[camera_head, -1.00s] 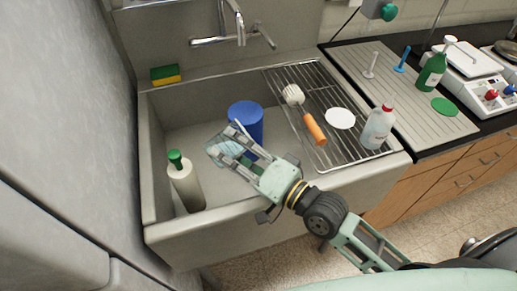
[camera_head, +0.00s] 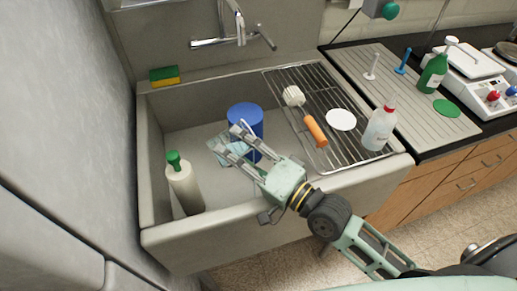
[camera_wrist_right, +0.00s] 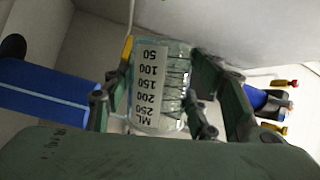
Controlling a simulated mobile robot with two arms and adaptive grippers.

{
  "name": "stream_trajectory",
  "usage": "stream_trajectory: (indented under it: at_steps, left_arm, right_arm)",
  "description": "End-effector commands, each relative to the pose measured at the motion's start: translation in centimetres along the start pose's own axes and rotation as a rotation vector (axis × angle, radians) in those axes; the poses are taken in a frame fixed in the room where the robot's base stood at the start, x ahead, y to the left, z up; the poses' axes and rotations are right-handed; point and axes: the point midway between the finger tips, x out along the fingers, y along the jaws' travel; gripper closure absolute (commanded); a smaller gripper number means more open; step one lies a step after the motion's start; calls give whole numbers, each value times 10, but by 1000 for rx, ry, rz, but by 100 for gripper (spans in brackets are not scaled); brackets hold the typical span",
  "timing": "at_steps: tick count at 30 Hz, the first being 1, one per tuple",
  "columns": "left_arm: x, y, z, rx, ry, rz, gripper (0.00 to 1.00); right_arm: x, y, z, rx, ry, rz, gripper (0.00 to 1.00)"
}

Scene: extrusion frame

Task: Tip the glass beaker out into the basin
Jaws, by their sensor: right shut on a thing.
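The basin (camera_head: 205,240) is a deep grey sink in front of the wall. My right gripper (camera_head: 227,139) reaches over it from the lower right and is shut on the clear glass beaker (camera_head: 217,143). In the head view the beaker is small and partly hidden behind the fingers. In the right wrist view the beaker (camera_wrist_right: 150,90) sits between the two fingers, its white scale label reading upside down. I cannot tell its exact tilt or whether it holds liquid. My left gripper is not in view.
A blue canister (camera_head: 243,114) stands in the basin close behind the gripper. A cream bottle with a green cap (camera_head: 185,185) is at the left. A wire rack (camera_head: 290,75) at the right bears a brush (camera_head: 315,130), a white disc and a bottle (camera_head: 378,128). The tap (camera_head: 238,30) hangs behind.

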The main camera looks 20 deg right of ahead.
Motion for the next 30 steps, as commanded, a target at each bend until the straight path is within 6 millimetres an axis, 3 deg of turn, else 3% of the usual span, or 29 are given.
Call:
stream_trajectory:
  at_steps: [30]
  left_arm:
    - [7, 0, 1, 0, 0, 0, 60]
  right_arm:
    - [-2, 0, -7, 112, 17, -36, 75]
